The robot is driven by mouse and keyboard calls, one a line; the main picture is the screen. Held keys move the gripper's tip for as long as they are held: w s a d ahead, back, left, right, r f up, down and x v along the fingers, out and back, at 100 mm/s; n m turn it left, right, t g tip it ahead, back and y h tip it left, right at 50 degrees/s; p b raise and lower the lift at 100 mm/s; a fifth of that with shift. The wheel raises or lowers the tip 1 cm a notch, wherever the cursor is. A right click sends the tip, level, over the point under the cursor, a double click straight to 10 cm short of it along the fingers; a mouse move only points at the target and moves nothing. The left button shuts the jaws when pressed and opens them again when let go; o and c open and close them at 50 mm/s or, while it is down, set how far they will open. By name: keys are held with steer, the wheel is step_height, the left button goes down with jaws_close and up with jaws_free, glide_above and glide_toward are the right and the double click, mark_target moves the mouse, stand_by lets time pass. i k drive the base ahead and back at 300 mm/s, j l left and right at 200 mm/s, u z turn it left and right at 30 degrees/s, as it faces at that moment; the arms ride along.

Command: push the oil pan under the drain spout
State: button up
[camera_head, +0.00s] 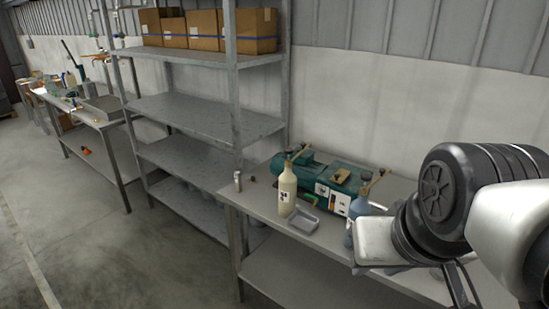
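A small grey rectangular pan (302,224), which looks like the oil pan, lies on the near workbench by its front edge. It is beside a cream bottle (287,190) and in front of a green machine with a pale front panel (333,198). I cannot make out a drain spout on the machine at this size. My arm enters from the right, and my gripper (459,286) is low at the right, over the workbench, to the right of the pan and apart from it. Its dark fingers run towards the bottom edge, so their opening is unclear.
A blue bottle (357,212) stands right of the pan, between it and my arm. A small metal object (238,181) sits at the bench's left end. A metal shelf unit (205,118) carries cardboard boxes (203,29). Another workbench (84,118) stands farther left; open floor lies in front.

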mark_target(303, 222)
steer(key=u, duration=0.15)
steer(key=i+j+z, duration=0.3)
steer(key=j, duration=0.3)
steer(key=i+j+z, duration=0.15)
steer(key=i+j, duration=0.15)
steer(key=i+j+z, duration=0.15)
steer(key=j, duration=0.2)
steer(key=i+j+z, duration=0.15)
steer(key=j, duration=0.2)
steer(key=i+j+z, duration=0.15)
steer(key=j, duration=0.25)
